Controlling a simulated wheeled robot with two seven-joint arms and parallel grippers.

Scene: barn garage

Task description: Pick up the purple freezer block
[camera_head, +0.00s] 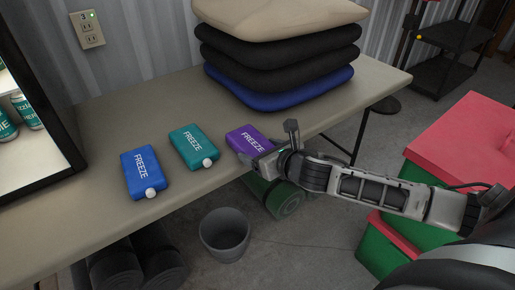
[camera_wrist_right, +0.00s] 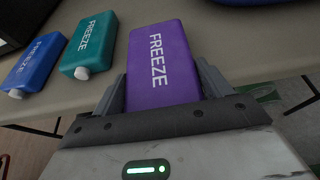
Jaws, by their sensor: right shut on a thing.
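The purple freezer block (camera_head: 246,138) with white "FREEZE" lettering is at the table's front edge in the head view. My right gripper (camera_head: 262,154) reaches it from the right and is shut on its near end. In the right wrist view the purple block (camera_wrist_right: 160,62) sits between the two fingers of my right gripper (camera_wrist_right: 162,90), one on each side. Its near end is hidden by the gripper body. Whether it is lifted off the table I cannot tell. My left gripper is not in view.
A teal freezer block (camera_head: 193,146) and a blue one (camera_head: 143,172) lie to the left on the beige table (camera_head: 90,225). Stacked cushions (camera_head: 278,75) stand behind. A grey bucket (camera_head: 224,234) and red-and-green boxes (camera_head: 462,140) are on the floor.

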